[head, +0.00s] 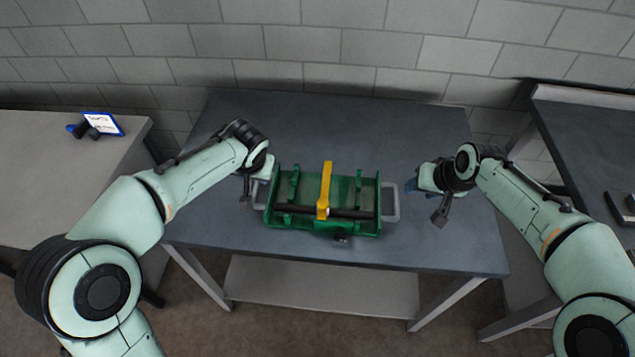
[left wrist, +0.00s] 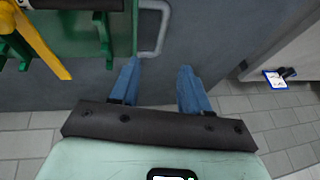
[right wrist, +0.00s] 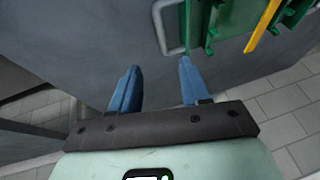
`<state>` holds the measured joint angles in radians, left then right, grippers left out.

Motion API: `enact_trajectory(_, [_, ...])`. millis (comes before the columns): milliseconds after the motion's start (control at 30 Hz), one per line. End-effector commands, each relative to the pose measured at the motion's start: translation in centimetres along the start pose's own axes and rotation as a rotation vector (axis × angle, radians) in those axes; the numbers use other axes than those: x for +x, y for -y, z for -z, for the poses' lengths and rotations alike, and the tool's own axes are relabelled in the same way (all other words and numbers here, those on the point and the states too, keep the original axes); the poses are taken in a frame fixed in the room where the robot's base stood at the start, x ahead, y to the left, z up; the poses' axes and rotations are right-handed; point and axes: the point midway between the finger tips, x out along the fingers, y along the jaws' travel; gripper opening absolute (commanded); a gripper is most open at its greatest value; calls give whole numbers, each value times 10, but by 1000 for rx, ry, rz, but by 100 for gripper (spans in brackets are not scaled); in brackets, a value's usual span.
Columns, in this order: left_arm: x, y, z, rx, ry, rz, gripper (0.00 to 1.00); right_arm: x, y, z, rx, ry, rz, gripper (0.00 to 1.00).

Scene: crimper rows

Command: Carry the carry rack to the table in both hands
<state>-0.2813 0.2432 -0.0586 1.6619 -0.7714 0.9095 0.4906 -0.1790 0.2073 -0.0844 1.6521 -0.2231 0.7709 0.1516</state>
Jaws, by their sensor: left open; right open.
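The green carry rack (head: 345,190) sits on the dark table (head: 300,125), with a yellow lever tool (head: 324,190) and a dark bar lying across it. It has a grey handle at each end, the left handle (head: 259,195) and the right handle (head: 391,202). My left gripper (head: 246,190) is open beside the left handle. In the left wrist view its blue fingers (left wrist: 155,88) are apart, with the handle (left wrist: 155,28) just beyond them. My right gripper (head: 420,205) is open and stands a little right of the right handle. In the right wrist view its fingers (right wrist: 157,88) are apart and empty, with the handle (right wrist: 168,28) ahead.
A light side table (head: 60,160) at the left bears a blue-edged card (head: 103,124) and a dark object. Another dark table (head: 590,140) stands at the right with a black item (head: 622,207). A block wall closes the back. The table is clear around the rack.

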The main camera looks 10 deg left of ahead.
Motion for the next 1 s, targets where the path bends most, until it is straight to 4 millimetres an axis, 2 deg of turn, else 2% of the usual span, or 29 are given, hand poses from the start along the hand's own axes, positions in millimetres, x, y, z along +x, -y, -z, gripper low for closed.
enact_trajectory(400, [1, 0, -1, 1, 2, -1, 46, 1, 0, -1, 0, 1, 1, 46])
enact_trajectory(567, [10, 0, -1, 1, 5, 0, 46, 10, 0, -1, 0, 3, 0, 46])
enact_trajectory(667, [24, 0, -1, 2, 6, 0, 46, 24, 0, -1, 0, 5, 0, 46])
enact_trajectory(1000, [90, 0, -1, 1, 5, 0, 46, 90, 0, -1, 0, 3, 0, 46])
